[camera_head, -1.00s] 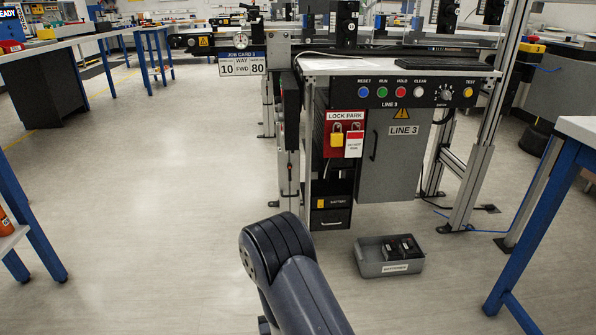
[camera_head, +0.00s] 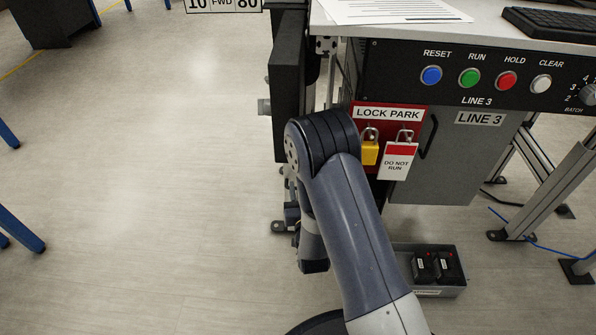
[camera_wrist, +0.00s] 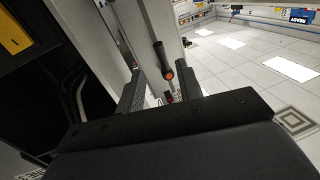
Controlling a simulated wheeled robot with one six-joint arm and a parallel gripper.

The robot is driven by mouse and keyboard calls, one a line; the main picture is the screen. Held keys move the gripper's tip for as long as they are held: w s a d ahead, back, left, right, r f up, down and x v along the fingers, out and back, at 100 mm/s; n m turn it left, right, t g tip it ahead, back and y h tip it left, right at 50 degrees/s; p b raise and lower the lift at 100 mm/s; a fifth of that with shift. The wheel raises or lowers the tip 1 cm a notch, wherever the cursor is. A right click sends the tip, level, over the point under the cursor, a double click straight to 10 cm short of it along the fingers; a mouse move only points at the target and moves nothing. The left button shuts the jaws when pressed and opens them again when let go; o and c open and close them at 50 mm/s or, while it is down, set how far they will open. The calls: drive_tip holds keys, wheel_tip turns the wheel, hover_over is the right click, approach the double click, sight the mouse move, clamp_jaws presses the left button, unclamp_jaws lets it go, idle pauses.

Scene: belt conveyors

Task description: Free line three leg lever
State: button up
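In the wrist view a dark lever (camera_wrist: 162,58) with an orange-red end hangs against a pale leg profile. My gripper (camera_wrist: 159,90) is open, with one finger on each side of the lever in the picture. I cannot tell whether the lever's end lies between the fingers or beyond them, and I see no clear contact. In the head view my arm covers most of the front left leg of the line 3 station (camera_head: 440,85). The lever and my fingertips are hidden there.
A lock park board with a yellow padlock (camera_head: 369,152) and a "do not run" tag (camera_head: 398,162) is close right of my arm. A grey battery bin (camera_head: 437,292) stands on the floor below. The floor (camera_head: 150,180) to the left is clear.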

drive_tip(key=w+a+b, duration=0.1)
drive_tip(key=w, duration=0.5)
drive_tip(key=shift+w, duration=0.3)
clamp_jaws()
